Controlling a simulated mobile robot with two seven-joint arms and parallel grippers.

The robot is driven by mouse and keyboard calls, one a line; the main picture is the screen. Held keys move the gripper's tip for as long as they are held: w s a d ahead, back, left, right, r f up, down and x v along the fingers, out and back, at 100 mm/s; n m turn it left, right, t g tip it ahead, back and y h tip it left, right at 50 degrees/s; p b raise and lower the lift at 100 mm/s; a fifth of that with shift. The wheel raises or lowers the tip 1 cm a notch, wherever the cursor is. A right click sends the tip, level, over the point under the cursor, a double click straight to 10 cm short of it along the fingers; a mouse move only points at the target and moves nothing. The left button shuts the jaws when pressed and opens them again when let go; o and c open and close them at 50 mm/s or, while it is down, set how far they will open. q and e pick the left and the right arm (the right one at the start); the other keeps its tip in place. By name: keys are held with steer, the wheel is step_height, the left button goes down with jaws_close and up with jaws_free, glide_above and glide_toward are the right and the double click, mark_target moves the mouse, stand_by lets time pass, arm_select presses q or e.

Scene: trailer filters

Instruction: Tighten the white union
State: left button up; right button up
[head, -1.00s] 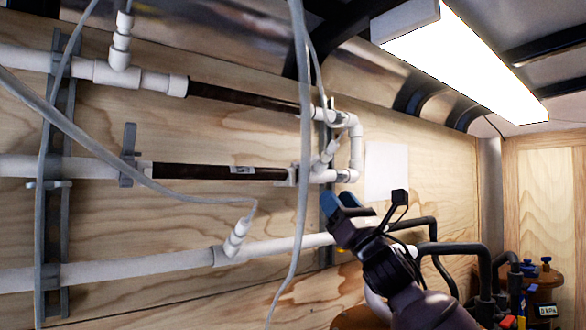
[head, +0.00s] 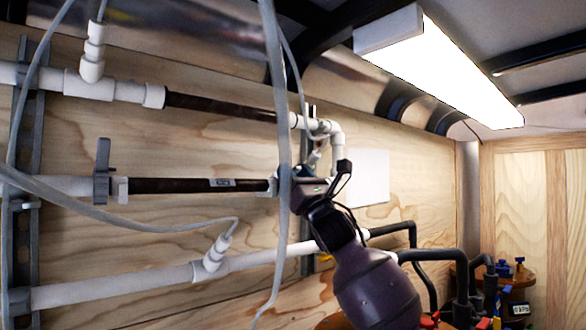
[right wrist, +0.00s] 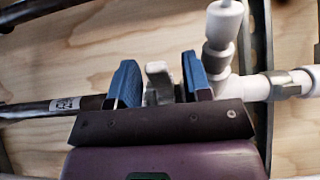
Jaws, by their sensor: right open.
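My right gripper (head: 306,182) is at the right end of the middle dark pipe (head: 200,185), its tips mostly hidden by its own body and a grey hose. In the right wrist view, its two blue fingers (right wrist: 160,72) are apart. A pale, upright-lugged fitting (right wrist: 158,82) stands between them at the pipe's end, with a gap to either finger. A white tee (right wrist: 221,62) is just right of the right finger. Whether the pale fitting is the white union itself or a clip beside it, I cannot tell. My left gripper is out of view.
A loose grey hose (head: 284,170) hangs in front of the wall by my right gripper. White pipes run above and below (head: 120,284) the middle line. A grey clip (head: 102,170) holds its left end. Black hoses (head: 430,256) and a brown drum are at lower right.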

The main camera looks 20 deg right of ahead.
steer(key=shift+w+r, duration=0.15)
jaws_close()
